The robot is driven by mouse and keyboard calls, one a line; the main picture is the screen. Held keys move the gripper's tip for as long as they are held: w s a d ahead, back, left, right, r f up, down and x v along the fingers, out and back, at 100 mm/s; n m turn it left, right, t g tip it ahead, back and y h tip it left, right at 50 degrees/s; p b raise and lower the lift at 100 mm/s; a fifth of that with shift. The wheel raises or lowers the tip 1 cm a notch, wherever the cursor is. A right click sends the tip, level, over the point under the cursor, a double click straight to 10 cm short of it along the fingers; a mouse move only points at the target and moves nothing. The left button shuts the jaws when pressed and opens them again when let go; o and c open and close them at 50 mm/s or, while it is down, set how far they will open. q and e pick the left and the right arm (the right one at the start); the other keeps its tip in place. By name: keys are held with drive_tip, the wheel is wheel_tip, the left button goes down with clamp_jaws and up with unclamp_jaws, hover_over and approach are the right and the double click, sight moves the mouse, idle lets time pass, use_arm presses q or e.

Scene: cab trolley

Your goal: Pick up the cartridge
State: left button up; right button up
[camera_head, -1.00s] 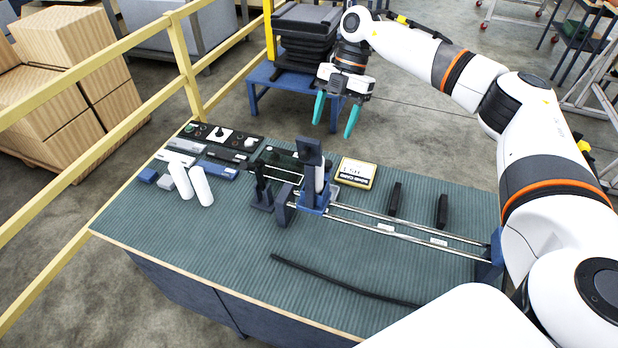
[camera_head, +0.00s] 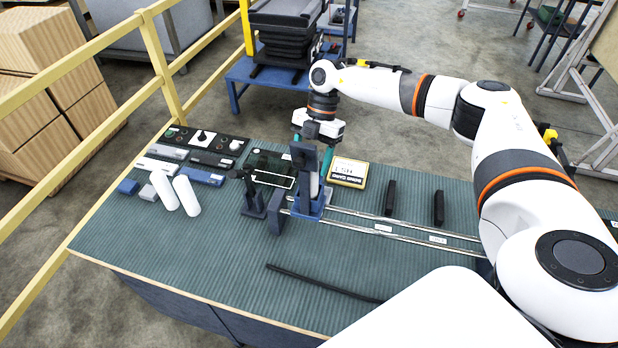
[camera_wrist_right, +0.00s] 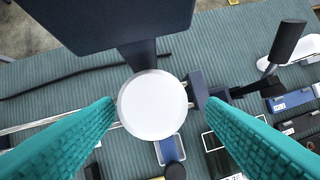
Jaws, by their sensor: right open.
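A white cylinder, which I take as the cartridge (camera_head: 314,184), stands upright in a blue carriage (camera_head: 309,209) on the rails, partly hidden by a dark post. In the right wrist view its round white top (camera_wrist_right: 152,104) lies between my two teal fingers. My right gripper (camera_wrist_right: 160,106) is open, pointing down above the cartridge, with a finger to each side. Contact with the cartridge cannot be told. My left gripper is not in view.
A dark upright piece (camera_head: 254,198) stands left of the carriage. A yellow-edged box (camera_head: 348,172) and two black bars (camera_head: 390,198) lie to the right. A black rod (camera_head: 320,283) lies in front.

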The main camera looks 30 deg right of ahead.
sight(314, 176)
drive_tip(key=x, duration=0.1)
drive_tip(key=p+x, duration=0.1)
drive_tip(key=x, duration=0.1)
drive_tip(key=shift+s+f, duration=0.25)
drive_tip(key=shift+s, duration=0.05)
drive_tip(key=c, duration=1.3)
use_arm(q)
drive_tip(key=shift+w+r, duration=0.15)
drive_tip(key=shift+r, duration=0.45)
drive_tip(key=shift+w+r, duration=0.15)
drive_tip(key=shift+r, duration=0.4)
use_arm(e)
drive_tip(key=shift+w, duration=0.1)
drive_tip(key=shift+r, duration=0.15)
